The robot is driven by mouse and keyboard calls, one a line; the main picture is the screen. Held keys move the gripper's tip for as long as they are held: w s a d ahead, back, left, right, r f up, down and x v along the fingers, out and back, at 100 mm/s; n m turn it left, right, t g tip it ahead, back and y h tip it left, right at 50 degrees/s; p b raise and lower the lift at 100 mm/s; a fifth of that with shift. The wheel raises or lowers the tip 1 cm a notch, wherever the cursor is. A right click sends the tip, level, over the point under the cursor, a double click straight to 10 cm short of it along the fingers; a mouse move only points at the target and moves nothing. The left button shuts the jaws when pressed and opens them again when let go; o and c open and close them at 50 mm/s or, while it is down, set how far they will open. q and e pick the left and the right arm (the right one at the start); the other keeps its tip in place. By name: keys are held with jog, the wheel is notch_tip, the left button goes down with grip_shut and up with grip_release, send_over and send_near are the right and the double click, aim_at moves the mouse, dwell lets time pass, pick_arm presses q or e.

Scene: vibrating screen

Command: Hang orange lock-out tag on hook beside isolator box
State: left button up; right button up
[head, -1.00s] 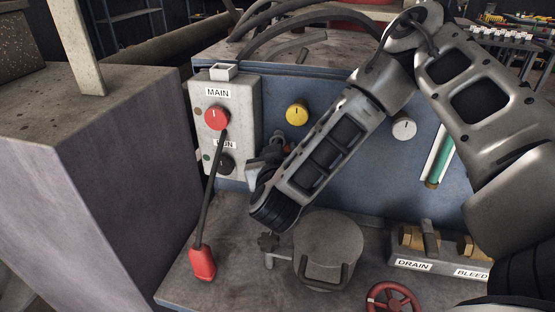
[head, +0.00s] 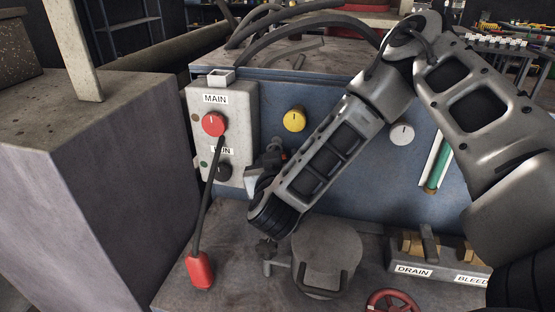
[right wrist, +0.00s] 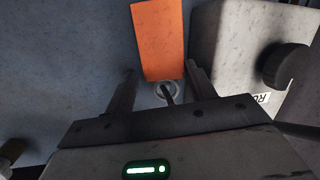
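The grey isolator box (head: 245,140) with the MAIN label and red knob (head: 213,124) stands left of centre in the head view; it also shows at the right of the right wrist view (right wrist: 220,40). The orange tag (right wrist: 160,38) appears upside down there, against the blue panel beside the box. A pale ring with a dark peg (right wrist: 168,91) shows at its near end, seemingly the hook. My right gripper (right wrist: 163,80) has its fingers apart, one on each side of the ring, with a gap to the tag's edges. In the head view my forearm hides most of this spot.
A yellow knob (head: 294,120) and a white knob (head: 402,134) are on the blue panel. A round grey cap (head: 327,260) and the DRAIN block (head: 402,260) lie below the arm.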

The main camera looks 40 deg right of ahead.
jog(key=b+v, duration=0.2)
jog(key=v, duration=1.4)
